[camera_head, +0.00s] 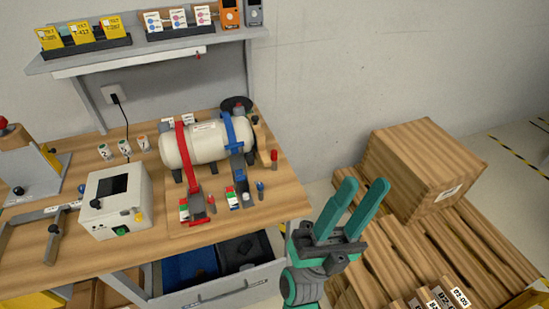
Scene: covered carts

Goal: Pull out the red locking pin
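A white tank (193,145) lies on its side on the wooden bench, held by a red strap (184,150) and a blue strap (231,128). A small red-topped pin (211,203) stands beside the red strap's lever (197,205). Another small red piece (274,157) sits at the wooden bracket right of the tank. At this size I cannot tell for certain which is the locking pin. My gripper (363,187) points up, open and empty, right of the bench and apart from both red pieces.
A blue pin (260,189) stands beside the blue strap's lever (238,192). A white box (115,203) with a dark screen stands left on the bench (60,265). A shelf (150,45) hangs above. A wooden crate (425,165) sits on the pallet at right.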

